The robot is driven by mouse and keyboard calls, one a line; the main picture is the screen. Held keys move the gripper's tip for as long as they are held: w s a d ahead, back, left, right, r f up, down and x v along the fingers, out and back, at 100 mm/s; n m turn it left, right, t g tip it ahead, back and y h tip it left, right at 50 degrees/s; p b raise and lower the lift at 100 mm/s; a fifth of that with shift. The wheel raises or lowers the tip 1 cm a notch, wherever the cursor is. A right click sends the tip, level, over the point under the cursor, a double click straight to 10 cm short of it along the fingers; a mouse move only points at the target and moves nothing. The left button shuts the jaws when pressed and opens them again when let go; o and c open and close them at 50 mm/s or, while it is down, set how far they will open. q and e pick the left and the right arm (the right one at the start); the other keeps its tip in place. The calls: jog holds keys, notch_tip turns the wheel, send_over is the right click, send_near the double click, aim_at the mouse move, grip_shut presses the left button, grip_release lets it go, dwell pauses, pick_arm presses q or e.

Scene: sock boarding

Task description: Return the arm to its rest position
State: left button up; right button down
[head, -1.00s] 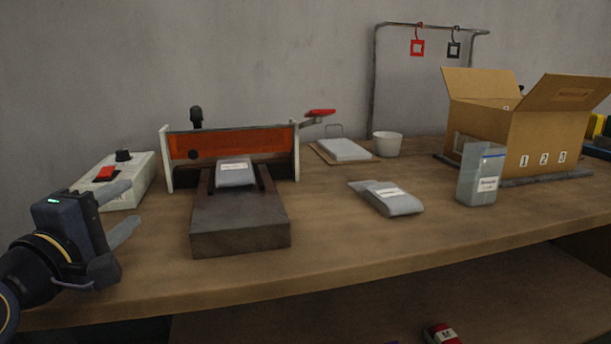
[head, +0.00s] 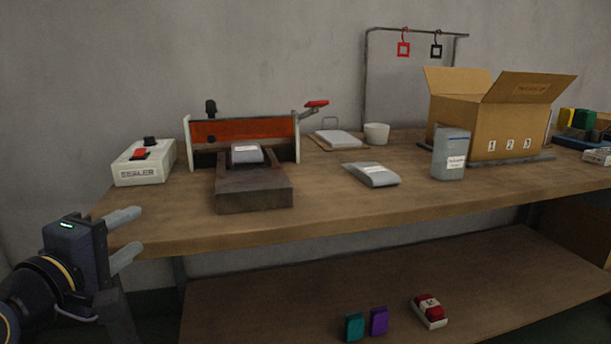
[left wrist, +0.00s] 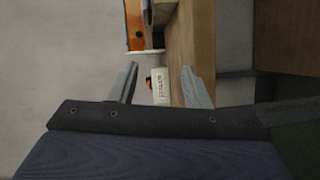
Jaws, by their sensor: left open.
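My left gripper (head: 126,238) is open and empty at the lower left of the head view. It is off the table's left front corner, apart from everything. In the left wrist view its two fingers (left wrist: 160,85) stand apart with nothing held between them; the white control box (left wrist: 158,86) shows beyond them. My right gripper is not in view.
The wooden table (head: 330,222) carries the control box (head: 143,164), a sealer press (head: 250,195), a grey packet (head: 371,174), an upright grey pack (head: 450,155), a white cup (head: 376,133) and an open cardboard box (head: 480,125). A lower shelf (head: 300,290) holds small items, including a red one (head: 430,308).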

pick_arm(q)
jog(key=s+d+f+m+g, duration=0.2)
jog(key=s+f+m+g, duration=0.3)
jog(key=f, duration=0.4)
jog(key=s+d+f+m+g+p, duration=0.1)
jog(key=s+f+m+g, duration=0.15)
jog(key=s+f, duration=0.45)
jog(key=s+d+f+m+g, duration=0.2)
jog(key=s+f+m+g, duration=0.25)
jog(key=f, duration=0.55)
notch_tip(320, 180, up, 38)
jog(key=s+m+p, duration=0.1)
jog(key=p, duration=3.7)
jog(key=shift+a+t+h, duration=0.15)
jog(key=shift+t+h, duration=0.25)
jog(key=shift+f, duration=0.1)
